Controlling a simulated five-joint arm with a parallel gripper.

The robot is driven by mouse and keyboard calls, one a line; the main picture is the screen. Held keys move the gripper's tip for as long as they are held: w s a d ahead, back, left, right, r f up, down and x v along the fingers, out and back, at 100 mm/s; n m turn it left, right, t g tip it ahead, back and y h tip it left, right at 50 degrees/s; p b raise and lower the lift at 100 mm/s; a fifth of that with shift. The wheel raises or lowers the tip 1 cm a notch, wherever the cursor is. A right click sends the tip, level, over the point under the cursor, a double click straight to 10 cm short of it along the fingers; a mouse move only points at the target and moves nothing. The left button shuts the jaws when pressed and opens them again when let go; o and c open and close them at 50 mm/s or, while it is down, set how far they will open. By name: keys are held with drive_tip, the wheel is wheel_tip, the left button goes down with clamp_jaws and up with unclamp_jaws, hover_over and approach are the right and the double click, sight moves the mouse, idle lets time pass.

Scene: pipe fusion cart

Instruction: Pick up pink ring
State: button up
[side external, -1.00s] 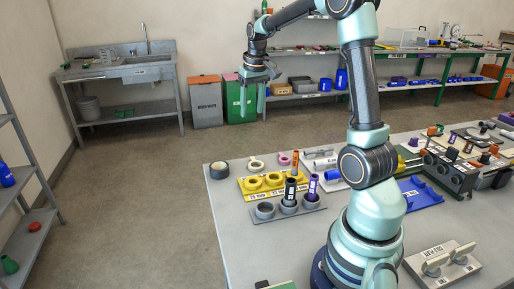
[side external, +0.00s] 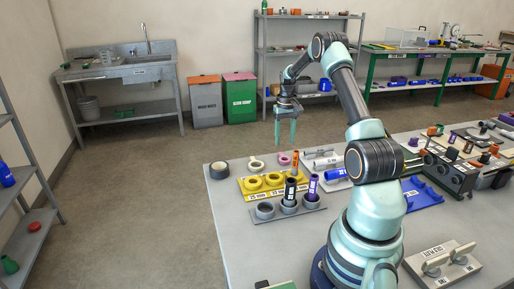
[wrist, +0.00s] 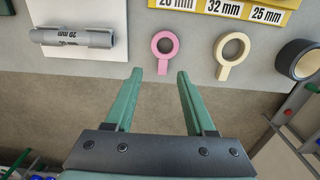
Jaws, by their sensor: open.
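The pink ring (wrist: 165,45) lies flat on the grey table near its edge in the wrist view, with its short tab pointing down toward my gripper. It also shows small in the side view (side external: 284,160), at the far edge of the table. My gripper (wrist: 160,75) is open and empty, with its two green fingers apart and the ring just ahead, between their lines. In the side view my gripper (side external: 286,144) hangs above the table's far edge, close to the ring. The height gap is hard to tell.
A cream ring (wrist: 231,50) lies right of the pink one, and a roll of black tape (wrist: 299,60) beyond it. A grey pipe (wrist: 73,38) on a white plate is at left. A yellow size holder (side external: 262,192) stands close by.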

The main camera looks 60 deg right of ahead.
sight(282, 155)
drive_tip(key=shift+w+f, duration=0.2)
drive_tip(key=shift+f, duration=1.35)
drive_tip(key=shift+w+f, duration=0.15)
drive_tip(key=shift+f, duration=1.35)
drive_tip(key=shift+c, duration=0.3)
clamp_jaws()
